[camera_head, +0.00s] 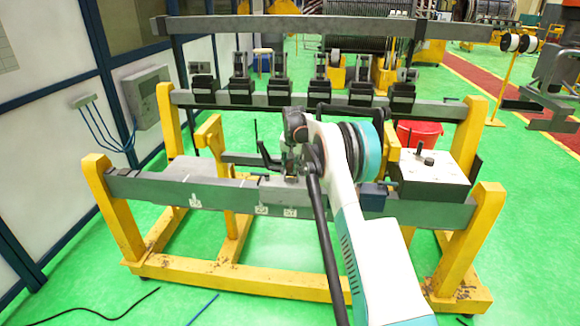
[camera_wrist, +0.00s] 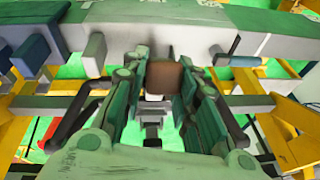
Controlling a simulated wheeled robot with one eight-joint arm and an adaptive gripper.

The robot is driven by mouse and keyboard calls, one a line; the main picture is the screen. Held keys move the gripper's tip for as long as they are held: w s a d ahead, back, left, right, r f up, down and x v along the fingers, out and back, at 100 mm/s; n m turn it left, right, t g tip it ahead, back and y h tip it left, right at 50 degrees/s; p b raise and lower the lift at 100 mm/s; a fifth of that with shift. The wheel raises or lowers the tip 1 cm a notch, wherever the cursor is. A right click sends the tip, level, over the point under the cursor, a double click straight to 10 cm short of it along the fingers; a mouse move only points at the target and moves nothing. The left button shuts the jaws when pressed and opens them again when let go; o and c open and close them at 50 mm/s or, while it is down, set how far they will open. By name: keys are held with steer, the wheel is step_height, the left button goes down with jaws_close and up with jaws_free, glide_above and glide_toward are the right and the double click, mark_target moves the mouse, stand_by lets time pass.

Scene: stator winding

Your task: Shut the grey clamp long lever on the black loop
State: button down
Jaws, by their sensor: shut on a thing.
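In the wrist view my gripper (camera_wrist: 166,85) has its two green fingers close together around a brown piece (camera_wrist: 163,76). This may be the end of the grey clamp's long lever, but I cannot tell for sure. Pale grey metal parts (camera_wrist: 152,116) show below it between the fingers. Curved black bars (camera_wrist: 68,125) show on both sides of the fingers; they may belong to the black loop. In the head view my gripper (camera_head: 297,140) is over the middle of the front beam, largely hidden by my arm. The clamp and loop cannot be made out clearly there.
The grey front beam (camera_head: 130,187) rests on yellow posts (camera_head: 105,200). A white-topped box (camera_head: 433,168) with a black knob stands at its right. Behind is a second beam (camera_head: 440,108) with several black blocks. A red bucket (camera_head: 418,131) stands beyond. Green floor is open in front.

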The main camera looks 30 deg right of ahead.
steer(key=shift+w+d+r, duration=0.3)
steer(key=shift+w+r, duration=0.05)
steer(key=shift+w, duration=0.15)
steer(key=shift+d, duration=0.1)
steer(key=c, duration=1.3)
jaws_free()
steer(key=shift+w, duration=0.1)
steer(key=shift+w+f, duration=0.1)
steer(key=v, duration=1.2)
